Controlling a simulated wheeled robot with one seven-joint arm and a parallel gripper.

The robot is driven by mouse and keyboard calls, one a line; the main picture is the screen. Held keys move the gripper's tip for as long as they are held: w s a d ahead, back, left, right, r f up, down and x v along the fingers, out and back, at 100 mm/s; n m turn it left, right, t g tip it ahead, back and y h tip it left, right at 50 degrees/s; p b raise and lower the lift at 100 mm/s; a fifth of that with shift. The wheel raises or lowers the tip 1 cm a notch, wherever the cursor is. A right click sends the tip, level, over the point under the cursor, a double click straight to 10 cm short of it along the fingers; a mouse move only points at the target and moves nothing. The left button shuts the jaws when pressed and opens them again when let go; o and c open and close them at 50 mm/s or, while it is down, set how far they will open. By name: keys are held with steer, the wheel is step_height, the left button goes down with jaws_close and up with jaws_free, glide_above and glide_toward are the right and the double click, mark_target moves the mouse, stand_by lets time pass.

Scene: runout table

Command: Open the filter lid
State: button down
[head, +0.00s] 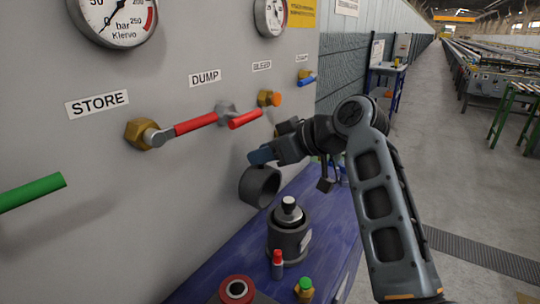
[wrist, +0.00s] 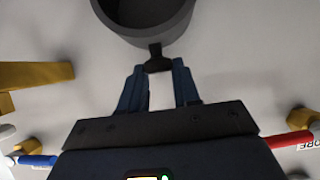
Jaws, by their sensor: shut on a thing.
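A dark grey round cup-like piece (head: 260,187), which I take to be the filter lid, is in front of the grey panel at the middle of the head view. Its rim and dark hollow show at the top of the wrist view (wrist: 148,26). A small black tab (wrist: 158,58) sticks out from its rim. My gripper (head: 258,156) is just above the round piece, its blue fingers shut on the tab. In the wrist view, the tab sits between the fingertips (wrist: 158,70). I cannot tell whether the piece touches the panel.
A dark cylinder with a silver top (head: 290,232) stands below on the blue bench (head: 335,230). Small red-capped (head: 278,264) and green-capped (head: 305,288) items stand near it. Red-handled valves (head: 195,124) jut from the panel (head: 110,180) at left. The aisle at right is open.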

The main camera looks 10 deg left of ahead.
steer(key=shift+a+r, duration=0.1)
steer(key=shift+r, duration=0.2)
steer(key=c, duration=1.3)
jaws_free()
steer(key=o, duration=0.5)
steer(key=shift+f, duration=0.2)
steer(key=shift+b+v, duration=0.65)
steer(key=shift+v, duration=3.25)
steer(key=shift+c, duration=0.3)
